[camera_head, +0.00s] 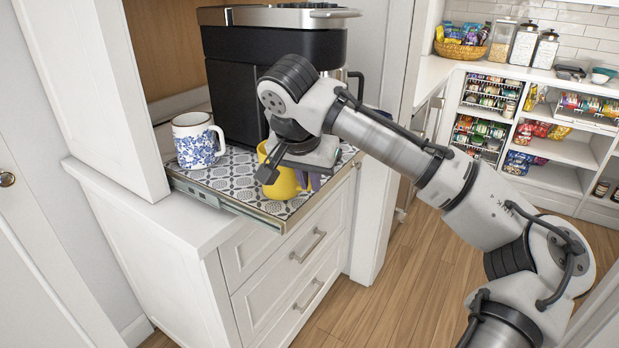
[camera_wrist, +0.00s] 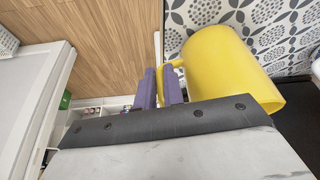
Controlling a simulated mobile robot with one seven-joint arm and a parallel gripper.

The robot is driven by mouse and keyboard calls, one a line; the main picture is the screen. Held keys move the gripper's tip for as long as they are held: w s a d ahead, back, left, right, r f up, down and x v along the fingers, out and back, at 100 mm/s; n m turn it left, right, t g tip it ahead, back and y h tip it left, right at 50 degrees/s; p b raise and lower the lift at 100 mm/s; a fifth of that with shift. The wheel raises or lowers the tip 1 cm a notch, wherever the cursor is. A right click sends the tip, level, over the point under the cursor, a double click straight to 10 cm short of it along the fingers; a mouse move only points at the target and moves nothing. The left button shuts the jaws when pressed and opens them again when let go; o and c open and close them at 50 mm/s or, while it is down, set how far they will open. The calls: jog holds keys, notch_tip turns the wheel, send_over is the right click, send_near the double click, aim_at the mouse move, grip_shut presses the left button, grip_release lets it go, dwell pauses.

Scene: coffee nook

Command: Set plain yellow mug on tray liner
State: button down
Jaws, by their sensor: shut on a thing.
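The plain yellow mug (camera_head: 282,186) is at the front edge of the patterned tray liner (camera_head: 238,172), partly hidden by my gripper in the head view. In the wrist view the yellow mug (camera_wrist: 228,68) fills the right side, with the liner (camera_wrist: 270,22) behind it. My gripper (camera_wrist: 160,86) has its purple fingers shut on the mug's handle (camera_wrist: 172,68). In the head view my gripper (camera_head: 307,180) comes down over the mug. I cannot tell whether the mug's base touches the liner.
A blue-and-white floral mug (camera_head: 198,140) stands at the liner's left. A black coffee machine (camera_head: 262,80) stands behind. The pull-out tray's metal edge (camera_head: 236,205) lies above white drawers (camera_head: 285,255). Pantry shelves (camera_head: 540,140) are at the right.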

jog(key=c, duration=1.5)
grip_release()
jog(key=v, duration=1.2)
jog(key=shift+r, duration=0.1)
